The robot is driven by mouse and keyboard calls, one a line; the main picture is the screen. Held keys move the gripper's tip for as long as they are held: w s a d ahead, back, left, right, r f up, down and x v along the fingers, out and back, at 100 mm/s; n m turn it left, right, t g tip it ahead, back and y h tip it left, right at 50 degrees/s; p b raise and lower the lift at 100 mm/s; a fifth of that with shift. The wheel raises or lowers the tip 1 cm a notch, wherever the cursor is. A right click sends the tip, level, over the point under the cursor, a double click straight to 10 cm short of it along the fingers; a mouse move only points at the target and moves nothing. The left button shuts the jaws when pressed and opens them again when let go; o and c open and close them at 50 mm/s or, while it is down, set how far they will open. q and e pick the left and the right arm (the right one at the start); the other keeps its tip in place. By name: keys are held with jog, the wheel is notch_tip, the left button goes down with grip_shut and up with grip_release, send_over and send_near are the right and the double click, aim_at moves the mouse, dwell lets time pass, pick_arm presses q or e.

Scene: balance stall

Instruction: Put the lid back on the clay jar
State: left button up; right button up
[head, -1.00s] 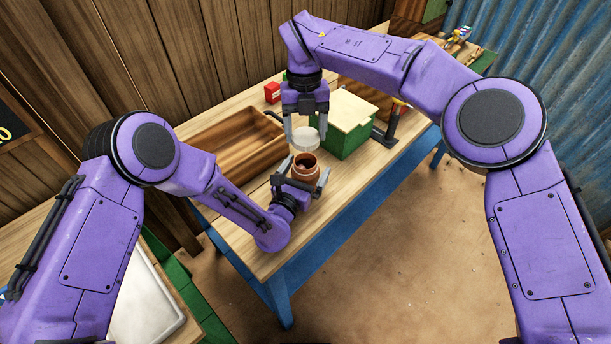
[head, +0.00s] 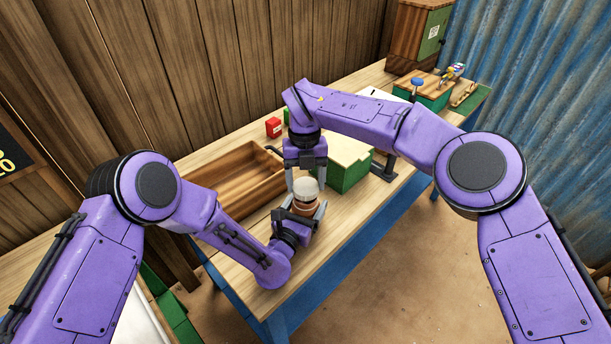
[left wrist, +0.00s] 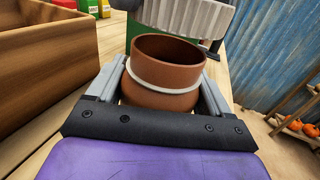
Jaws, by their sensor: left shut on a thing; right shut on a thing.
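The brown clay jar (head: 305,208) stands upright near the front of the table. My left gripper (head: 303,204) is shut around its sides. In the left wrist view the jar (left wrist: 165,75) shows its open mouth and a pale band around its body, between the two fingers (left wrist: 163,92). The whitish lid (head: 306,187) is in my right gripper (head: 306,181), which points down and is shut on it. In the left wrist view the ribbed lid (left wrist: 185,14) is above the jar's far rim, apart from it. In the head view the lid hides the jar's mouth.
A wooden tray (head: 236,182) lies left of the jar. A green box with a pale top (head: 348,165) stands close behind it at right. A small red box (head: 273,127) is farther back. Bare tabletop (head: 322,235) lies at the front right.

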jog(key=shift+f, duration=0.1)
dwell(0.4)
jog(key=shift+f, duration=0.8)
jog(key=shift+f, duration=0.55)
